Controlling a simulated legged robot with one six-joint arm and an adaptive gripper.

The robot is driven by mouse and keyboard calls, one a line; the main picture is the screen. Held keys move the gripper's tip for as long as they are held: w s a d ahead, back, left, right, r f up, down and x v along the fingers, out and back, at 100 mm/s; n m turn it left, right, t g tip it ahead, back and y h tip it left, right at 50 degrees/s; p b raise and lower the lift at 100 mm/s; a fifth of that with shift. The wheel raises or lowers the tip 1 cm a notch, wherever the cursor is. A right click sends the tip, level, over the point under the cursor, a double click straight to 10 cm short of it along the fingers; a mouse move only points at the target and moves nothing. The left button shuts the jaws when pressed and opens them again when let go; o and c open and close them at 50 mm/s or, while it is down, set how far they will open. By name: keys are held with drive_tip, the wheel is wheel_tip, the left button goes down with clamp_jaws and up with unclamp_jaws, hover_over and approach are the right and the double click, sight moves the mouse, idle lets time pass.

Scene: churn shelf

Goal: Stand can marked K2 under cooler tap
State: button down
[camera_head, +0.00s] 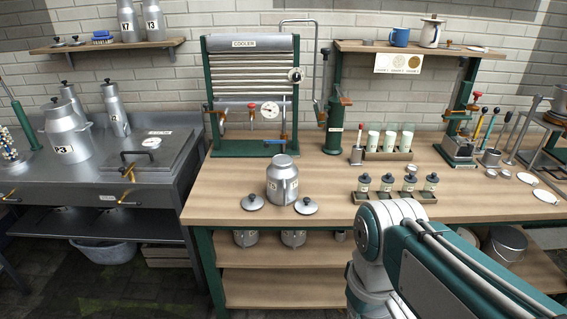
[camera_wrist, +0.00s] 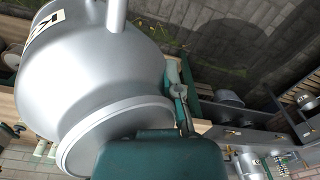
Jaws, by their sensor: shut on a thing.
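A large grey metal can (camera_wrist: 95,70) fills the left of the wrist view, with part of a label starting with K at its upper left. My gripper (camera_wrist: 178,95) is shut on it near its broad rim, and floor shows behind the can. The gripper is outside the head view, which shows only my arm at the lower right. The cooler (camera_head: 252,85) stands at the back of the bench, with a small brass-coloured tap (camera_head: 284,138) low on its right. Another grey can (camera_head: 282,180) stands on the bench in front of the cooler; its label is too small to read.
Two loose lids (camera_head: 252,202) (camera_head: 306,206) lie beside the standing can on the wooden bench (camera_head: 225,190). A rack of glasses (camera_head: 388,152) and several dark bottles (camera_head: 410,184) stand to the right. A steel sink unit with a P3 can (camera_head: 65,135) is at the left.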

drive_tip(key=shift+s, duration=0.15)
drive_tip(key=shift+w+f, duration=0.2)
drive_tip(key=shift+w, duration=0.4)
drive_tip(key=shift+w+f, duration=0.15)
drive_tip(key=shift+w, duration=0.4)
drive_tip(key=w+d+f+m, duration=0.1)
drive_tip(key=w+f, duration=0.4)
drive_tip(key=w, duration=0.3)
drive_tip(key=w+f+m, duration=0.1)
drive_tip(key=w+f, duration=0.4)
drive_tip(key=w, duration=0.2)
drive_tip(key=w+d+f+m, duration=0.2)
drive_tip(key=w+f, duration=0.7)
drive_tip(key=f, duration=0.5)
drive_tip(key=shift+w+d+f, duration=0.35)
drive_tip(key=shift+d+f, duration=0.05)
